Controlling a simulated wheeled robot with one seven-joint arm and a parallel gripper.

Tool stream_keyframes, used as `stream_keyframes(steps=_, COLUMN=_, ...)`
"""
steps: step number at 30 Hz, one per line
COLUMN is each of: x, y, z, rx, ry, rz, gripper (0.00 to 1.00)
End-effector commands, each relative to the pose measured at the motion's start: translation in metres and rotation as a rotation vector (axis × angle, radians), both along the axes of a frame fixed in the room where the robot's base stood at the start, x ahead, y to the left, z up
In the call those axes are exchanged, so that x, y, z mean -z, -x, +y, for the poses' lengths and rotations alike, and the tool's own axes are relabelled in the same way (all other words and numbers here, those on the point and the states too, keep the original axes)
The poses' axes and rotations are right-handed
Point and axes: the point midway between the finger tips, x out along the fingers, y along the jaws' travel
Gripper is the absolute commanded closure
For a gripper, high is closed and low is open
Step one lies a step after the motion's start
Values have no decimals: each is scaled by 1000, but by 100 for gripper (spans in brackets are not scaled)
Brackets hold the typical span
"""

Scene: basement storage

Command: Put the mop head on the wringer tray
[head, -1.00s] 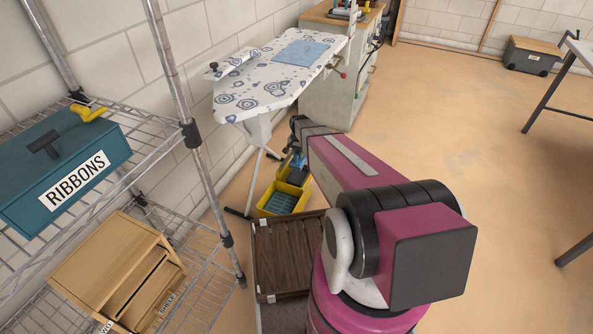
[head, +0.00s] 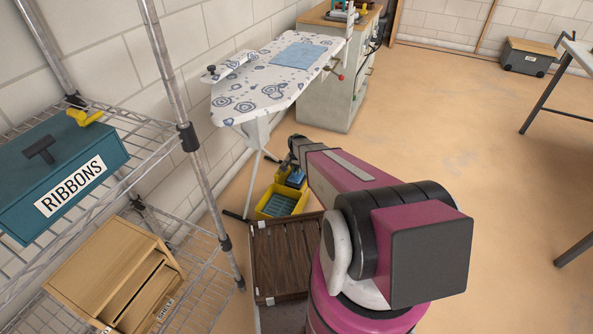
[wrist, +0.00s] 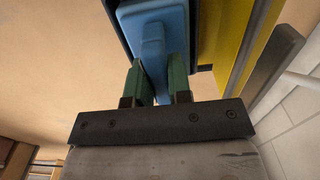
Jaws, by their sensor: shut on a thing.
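The blue mop head (wrist: 150,22) is between the two green fingers of my gripper (wrist: 158,82), which is shut on its raised middle ridge. In the head view the blue mop head (head: 297,178) shows small at the back part of the yellow bucket, below the end of my arm. The yellow bucket (head: 262,207) stands on the floor; its yellow wall is also at the right in the wrist view (wrist: 228,40). A ribbed grey-green tray (head: 280,205), which looks like the wringer tray, sits in its front part. Whether the mop head touches anything below is hidden.
An ironing board (head: 262,88) stands behind the bucket, its leg close by. A brown slatted crate (head: 284,262) is in front. A wire shelf (head: 188,140) with a ribbons box (head: 62,170) is at left. Open floor (head: 440,140) lies to the right.

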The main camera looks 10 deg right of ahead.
Motion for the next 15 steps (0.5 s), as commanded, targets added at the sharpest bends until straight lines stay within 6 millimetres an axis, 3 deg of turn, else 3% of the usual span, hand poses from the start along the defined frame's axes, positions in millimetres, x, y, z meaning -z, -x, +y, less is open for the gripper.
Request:
stream_keyframes(steps=6, x=3, y=0, z=0, rx=0, ry=0, rz=0, gripper=100)
stream_keyframes(steps=7, x=3, y=0, z=0, rx=0, ry=0, rz=0, gripper=78)
stream_keyframes(steps=9, x=3, y=0, z=0, rx=0, ry=0, rz=0, gripper=56)
stream_keyframes(steps=15, x=3, y=0, z=0, rx=0, ry=0, rz=0, gripper=56)
